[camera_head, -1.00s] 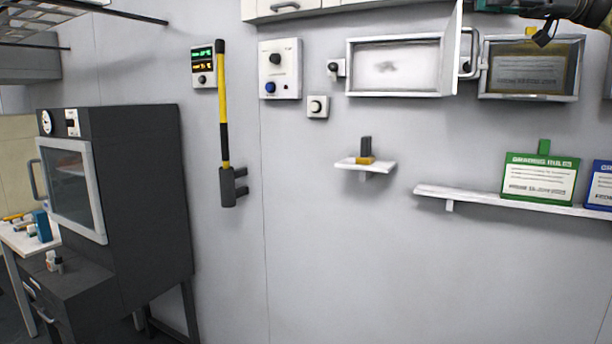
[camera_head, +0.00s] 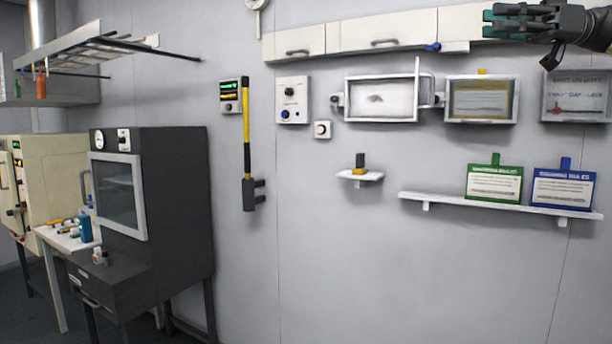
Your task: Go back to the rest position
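My gripper (camera_head: 489,25) is at the top right of the head view, at the end of my dark arm. Its fingers point left and have teal tips. The fingertips look apart, with nothing seen between them. It is in front of the upper wall cabinets (camera_head: 383,35) in the picture, above the framed boards. Most of my arm is out of view past the right edge.
An open-doored wall box (camera_head: 380,116) and framed boards are below the gripper. A shelf (camera_head: 430,198) carries a green sign (camera_head: 494,184) and a blue sign (camera_head: 563,189). A dark oven (camera_head: 178,190) and white side table (camera_head: 58,240) stand left.

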